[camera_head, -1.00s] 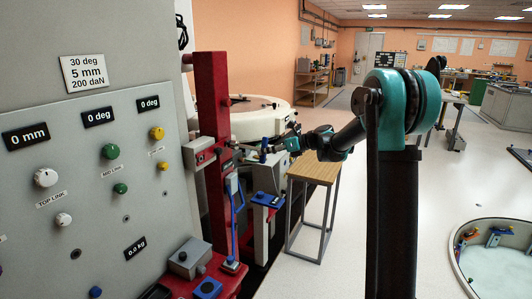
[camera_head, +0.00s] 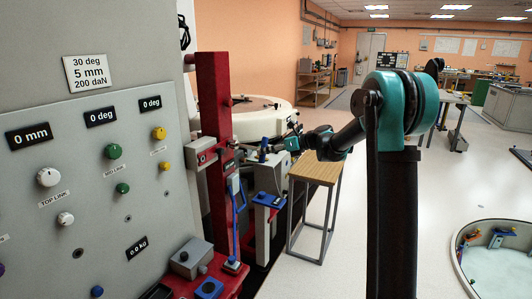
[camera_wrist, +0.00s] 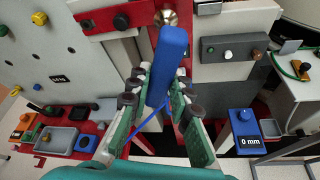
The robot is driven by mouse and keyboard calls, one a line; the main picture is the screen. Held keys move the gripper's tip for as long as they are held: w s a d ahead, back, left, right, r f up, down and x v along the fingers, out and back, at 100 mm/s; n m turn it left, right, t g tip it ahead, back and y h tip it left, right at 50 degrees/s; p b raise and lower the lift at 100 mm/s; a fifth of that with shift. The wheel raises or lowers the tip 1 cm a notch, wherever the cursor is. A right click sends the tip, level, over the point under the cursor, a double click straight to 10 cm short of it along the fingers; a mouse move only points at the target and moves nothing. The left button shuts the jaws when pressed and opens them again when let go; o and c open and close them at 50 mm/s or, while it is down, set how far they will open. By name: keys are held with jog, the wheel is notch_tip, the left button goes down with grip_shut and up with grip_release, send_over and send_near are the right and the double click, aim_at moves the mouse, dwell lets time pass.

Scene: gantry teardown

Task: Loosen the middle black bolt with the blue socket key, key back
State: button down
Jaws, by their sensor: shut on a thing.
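The blue socket key (camera_wrist: 172,55) is between the fingers of my gripper (camera_wrist: 160,103) in the wrist view, and the jaws are shut on it. Its far end reaches a round brass-coloured fitting (camera_wrist: 165,18) on the red beam (camera_wrist: 135,15); I cannot tell whether it is seated there. A black knob-like bolt head (camera_wrist: 121,21) shows to the left on the same beam. Which bolt is the middle one is unclear, and the key may hide it. In the head view my gripper (camera_head: 280,146) is small, beside the red column (camera_head: 213,110).
A grey control panel (camera_head: 90,200) with knobs stands at the left. A blue box reading 0 mm (camera_wrist: 245,128) and a grey block with buttons (camera_wrist: 225,55) are right of the key. Grey trays (camera_wrist: 58,138) lie lower left. A wooden-topped stand (camera_head: 317,170) is near my arm.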

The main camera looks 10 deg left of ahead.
jog(key=shift+s+n+t+h, duration=0.1)
jog(key=shift+n+t+h, duration=0.2)
jog(key=shift+n+t, duration=0.7)
jog(key=n+t, duration=0.1)
jog(key=n, duration=0.1)
jog(key=n+t, duration=0.1)
jog(key=n, duration=0.1)
jog(key=shift+d+h, duration=0.15)
jog(key=shift+h, duration=0.15)
jog(key=shift+d, duration=0.15)
jog(key=shift+s+d, duration=0.3)
jog(key=shift+d, duration=0.6)
jog(key=shift+s+d, duration=0.3)
jog(key=shift+d, duration=0.55)
jog(key=shift+s+d, duration=0.3)
jog(key=shift+d, duration=0.6)
